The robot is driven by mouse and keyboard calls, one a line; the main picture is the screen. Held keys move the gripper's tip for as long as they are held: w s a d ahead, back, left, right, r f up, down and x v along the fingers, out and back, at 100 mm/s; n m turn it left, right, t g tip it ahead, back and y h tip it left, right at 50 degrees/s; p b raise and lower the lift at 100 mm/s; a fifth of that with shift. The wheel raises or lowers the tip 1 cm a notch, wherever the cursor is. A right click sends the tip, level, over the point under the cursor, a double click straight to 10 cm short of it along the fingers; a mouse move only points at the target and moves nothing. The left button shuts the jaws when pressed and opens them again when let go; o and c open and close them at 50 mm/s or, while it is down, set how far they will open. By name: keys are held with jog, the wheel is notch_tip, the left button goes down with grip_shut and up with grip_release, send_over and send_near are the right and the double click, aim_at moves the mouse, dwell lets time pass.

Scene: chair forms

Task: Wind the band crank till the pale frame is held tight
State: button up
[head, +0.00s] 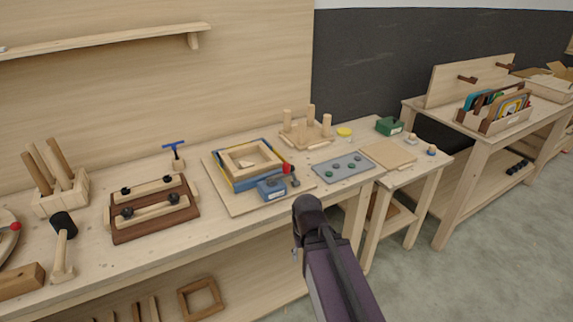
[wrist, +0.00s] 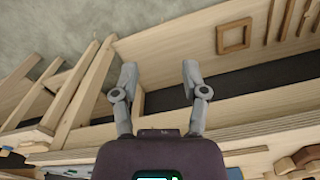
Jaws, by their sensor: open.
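The pale frame (head: 250,159) lies on a wooden board (head: 222,193) on the bench in the head view. A blue and yellow band (head: 278,153) runs around it. A blue block (head: 271,188) sits at the near right corner of the band. A red knob (head: 288,169), apparently the crank's, stands beside the block; the crank arm is too small to make out clearly. Whether the band is tight cannot be told. My gripper (wrist: 160,70) is open and empty in the wrist view, away from the crank. In the head view my arm hides the fingers.
A brown clamp fixture (head: 153,218) and a mallet (head: 64,235) stand left of the board. A pegged block (head: 306,131) is behind it and a grey plate (head: 343,167) to its right. A brown frame (head: 200,299) is on the lower shelf. Open floor lies at the right.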

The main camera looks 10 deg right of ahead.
jog(key=shift+o, duration=1)
jog(key=shift+d, duration=0.1)
notch_tip(320, 180, up, 26)
jog(key=n+p, duration=0.4)
jog(key=p, duration=2.2)
send_over(286, 164)
jog(key=shift+w+d+f, duration=0.1)
jog(key=shift+w+f, duration=0.05)
jog(key=shift+f, duration=0.05)
jog(key=shift+f+b, duration=0.25)
jog(key=shift+b, duration=0.2)
notch_tip(286, 164, down, 13)
jog(key=b, duration=1.3)
jog(key=shift+f, duration=0.2)
jog(key=shift+m, duration=0.3)
grip_shut()
